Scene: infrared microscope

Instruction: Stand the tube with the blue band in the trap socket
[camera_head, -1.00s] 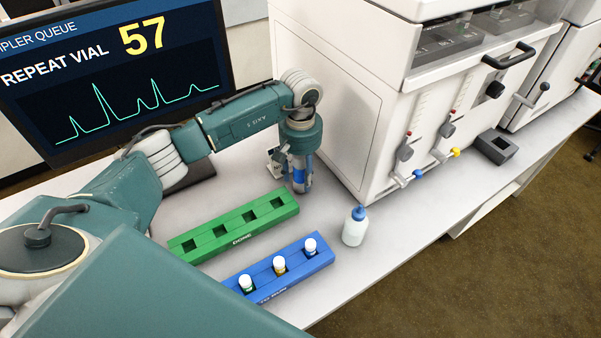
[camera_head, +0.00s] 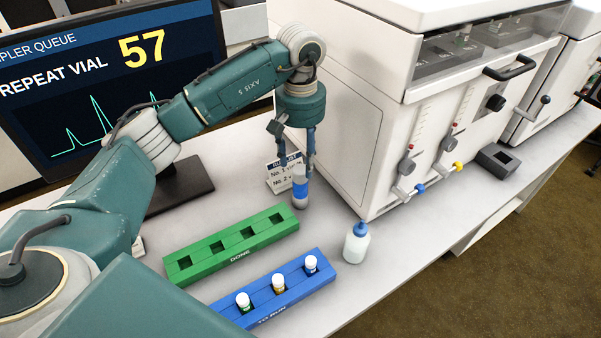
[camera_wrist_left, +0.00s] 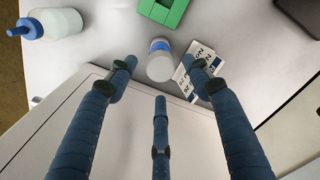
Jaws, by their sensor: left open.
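The tube with the blue band (camera_head: 300,189) stands upright on the bench, just beyond the right end of the green rack. My left gripper (camera_head: 299,160) is above it, pointing down, open and empty. In the left wrist view the tube (camera_wrist_left: 160,62) shows between the spread fingertips, apart from them. A dark grey block with a square opening (camera_head: 497,160) stands on the bench in front of the white instrument at the right; it looks like the trap socket, and its opening looks empty. My right gripper is not in view.
The green rack (camera_head: 239,257) has empty slots. The blue rack (camera_head: 318,279) holds several capped vials. A squeeze bottle (camera_head: 356,244) stands right of the racks. Printed cards (camera_head: 284,174) are behind the tube. The white instrument (camera_head: 366,110) rises close right of my gripper.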

